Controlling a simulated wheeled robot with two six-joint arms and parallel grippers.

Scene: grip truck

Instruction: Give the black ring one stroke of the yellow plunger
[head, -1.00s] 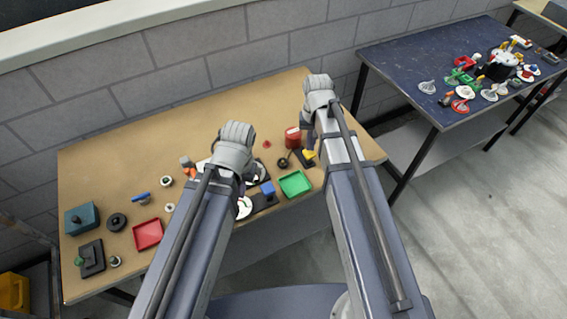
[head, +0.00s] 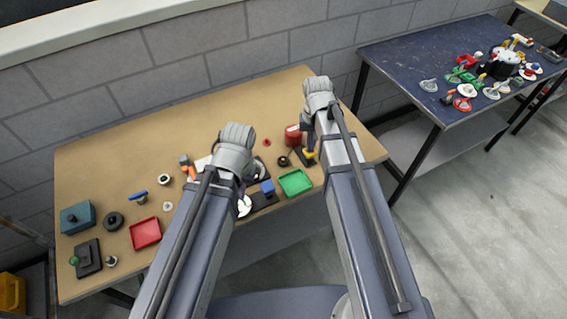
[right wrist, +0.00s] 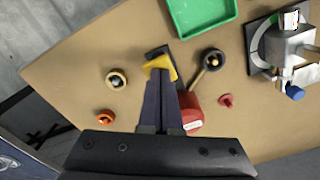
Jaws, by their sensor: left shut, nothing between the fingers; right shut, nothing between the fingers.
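The yellow plunger (right wrist: 162,66) stands on a dark base in the right wrist view. It also shows beside my right arm in the head view (head: 311,156). My right gripper (right wrist: 164,84) is shut and empty, its fingertips over the plunger's near side; I cannot tell whether they touch. A black ring-like piece (right wrist: 212,60) with a pale stick beside it lies just right of the plunger in the wrist view, and in the head view (head: 285,161). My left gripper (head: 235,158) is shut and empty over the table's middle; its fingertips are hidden.
A green tray (head: 295,183) lies near the front edge. A red can (head: 293,136) stands close behind the plunger, partly under my right gripper in the wrist view. The table's back is clear.

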